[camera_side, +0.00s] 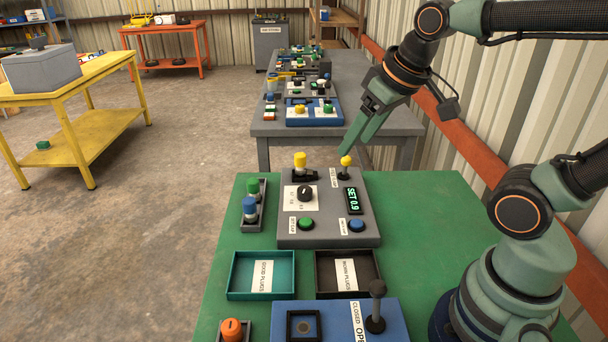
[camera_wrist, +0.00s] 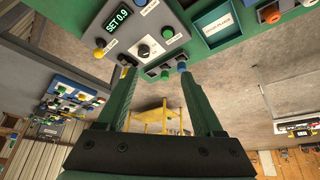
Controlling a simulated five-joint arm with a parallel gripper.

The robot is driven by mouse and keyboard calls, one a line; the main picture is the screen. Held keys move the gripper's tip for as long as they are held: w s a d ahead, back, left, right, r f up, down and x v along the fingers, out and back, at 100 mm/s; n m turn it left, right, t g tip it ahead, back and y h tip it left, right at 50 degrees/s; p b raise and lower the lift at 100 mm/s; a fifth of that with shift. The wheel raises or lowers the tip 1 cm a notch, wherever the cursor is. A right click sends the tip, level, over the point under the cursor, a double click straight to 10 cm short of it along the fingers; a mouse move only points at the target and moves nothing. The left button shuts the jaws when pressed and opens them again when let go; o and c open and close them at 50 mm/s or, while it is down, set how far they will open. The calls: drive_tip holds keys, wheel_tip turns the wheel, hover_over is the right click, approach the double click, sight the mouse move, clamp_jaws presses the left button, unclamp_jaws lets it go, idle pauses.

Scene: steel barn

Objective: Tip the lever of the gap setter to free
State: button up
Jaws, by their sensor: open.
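The gap setter (camera_side: 327,232) is a grey box on the green bench, with a dial, a lit display reading SET 0.9 (camera_side: 352,200), and green and blue buttons. Its lever (camera_side: 346,166) has a small yellow knob and stands roughly upright at the back right corner, beside a small label. A taller yellow-topped piece (camera_side: 300,162) stands at the back left. My gripper (camera_side: 357,131) is open and empty; one fingertip appears just above the lever knob, and contact cannot be told.
Left of the setter is a rack with green and blue plugs (camera_side: 250,208). In front lie a teal tray (camera_side: 236,286), a dark tray (camera_side: 322,287) and a blue box with a black lever (camera_side: 376,312). A grey table (camera_side: 268,128) with other devices stands behind.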

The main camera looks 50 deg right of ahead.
drive_tip(key=s+f, duration=0.1)
drive_tip(key=n+g, duration=0.2)
drive_tip(key=g, duration=0.3)
hover_over(346, 160)
wheel_tip(346, 160, down, 6)
drive_tip(key=f, duration=0.8)
drive_tip(key=d+f, duration=0.1)
drive_tip(key=f, duration=0.2)
drive_tip(key=shift+w+f, duration=0.35)
drive_tip(key=shift+f, duration=0.05)
clamp_jaws()
idle(0.4)
